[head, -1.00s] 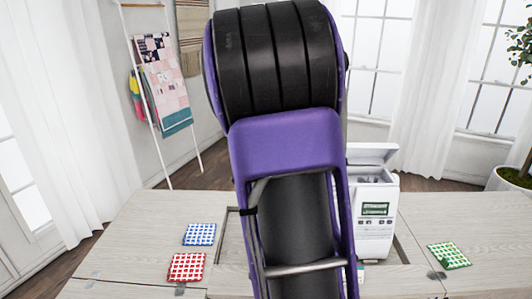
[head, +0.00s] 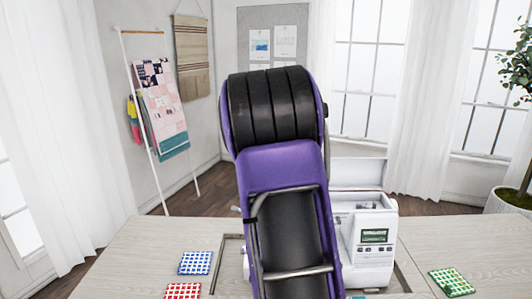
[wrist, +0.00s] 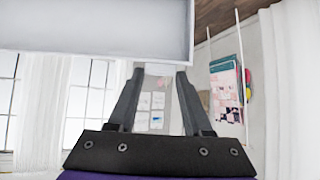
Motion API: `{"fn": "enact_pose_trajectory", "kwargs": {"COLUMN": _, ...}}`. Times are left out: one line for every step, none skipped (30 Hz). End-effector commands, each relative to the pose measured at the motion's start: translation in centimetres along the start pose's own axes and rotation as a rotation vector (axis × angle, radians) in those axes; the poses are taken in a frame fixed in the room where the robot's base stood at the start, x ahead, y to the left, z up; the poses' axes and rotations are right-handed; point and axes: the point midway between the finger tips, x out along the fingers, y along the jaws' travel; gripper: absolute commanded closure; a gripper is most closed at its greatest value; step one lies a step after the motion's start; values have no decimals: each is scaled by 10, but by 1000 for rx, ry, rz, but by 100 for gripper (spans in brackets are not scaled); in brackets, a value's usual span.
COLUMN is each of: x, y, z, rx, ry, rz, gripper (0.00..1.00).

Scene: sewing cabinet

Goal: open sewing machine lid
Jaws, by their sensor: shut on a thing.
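The white sewing machine (head: 368,262) stands in the cabinet opening, with a small green screen on its right end. Its lid (head: 360,173) is swung up and stands steeply at the back of the machine top. My arm covers the left and middle of the machine and hides my gripper in the head view. In the wrist view, the pale inner side of the lid (wrist: 90,38) fills the upper left. My gripper (wrist: 161,72) has its fingertips at the lid's lower edge and is shut on it.
The cabinet top (head: 440,245) is pale wood. A blue cloth (head: 195,263) and a red cloth (head: 183,291) lie to the left, a green cloth (head: 452,282) to the right. A potted plant (head: 515,195) stands at the far right. A quilt ladder (head: 150,120) leans behind.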

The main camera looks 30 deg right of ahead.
Motion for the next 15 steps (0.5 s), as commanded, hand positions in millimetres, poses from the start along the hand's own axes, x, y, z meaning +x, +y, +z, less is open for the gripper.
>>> {"fn": "enact_pose_trajectory", "kwargs": {"x": -3, "y": 1, "z": -9, "rx": 1, "ry": 21, "rz": -1, "gripper": 100}}
{"fn": "enact_pose_trajectory", "kwargs": {"x": -3, "y": 1, "z": -10, "rx": 1, "ry": 21, "rz": -1, "gripper": 100}}
{"fn": "enact_pose_trajectory", "kwargs": {"x": -3, "y": 1, "z": -10, "rx": 1, "ry": 22, "rz": -1, "gripper": 100}}
{"fn": "enact_pose_trajectory", "kwargs": {"x": -3, "y": 1, "z": -10, "rx": 1, "ry": 22, "rz": -1, "gripper": 100}}
{"fn": "enact_pose_trajectory", "kwargs": {"x": -3, "y": 1, "z": -10, "rx": 1, "ry": 22, "rz": -1, "gripper": 100}}
{"fn": "enact_pose_trajectory", "kwargs": {"x": -3, "y": 1, "z": -10, "rx": 1, "ry": 22, "rz": -1, "gripper": 100}}
{"fn": "enact_pose_trajectory", "kwargs": {"x": -3, "y": 1, "z": -10, "rx": 1, "ry": 22, "rz": -1, "gripper": 100}}
{"fn": "enact_pose_trajectory", "kwargs": {"x": -4, "y": 1, "z": -10, "rx": 1, "ry": 22, "rz": -1, "gripper": 100}}
{"fn": "enact_pose_trajectory", "kwargs": {"x": -4, "y": 1, "z": -10, "rx": 2, "ry": 22, "rz": -1, "gripper": 100}}
{"fn": "enact_pose_trajectory", "kwargs": {"x": -4, "y": 1, "z": -10, "rx": 1, "ry": 23, "rz": -1, "gripper": 100}}
{"fn": "enact_pose_trajectory", "kwargs": {"x": -4, "y": 1, "z": -10, "rx": 2, "ry": 23, "rz": -1, "gripper": 100}}
{"fn": "enact_pose_trajectory", "kwargs": {"x": -4, "y": 1, "z": -10, "rx": 2, "ry": 23, "rz": -1, "gripper": 47}}
{"fn": "enact_pose_trajectory", "kwargs": {"x": -4, "y": 1, "z": -10, "rx": 2, "ry": 22, "rz": -1, "gripper": 41}}
{"fn": "enact_pose_trajectory", "kwargs": {"x": -4, "y": 0, "z": -10, "rx": 1, "ry": 21, "rz": -1, "gripper": 36}}
{"fn": "enact_pose_trajectory", "kwargs": {"x": -3, "y": 0, "z": -9, "rx": 1, "ry": 19, "rz": -1, "gripper": 29}}
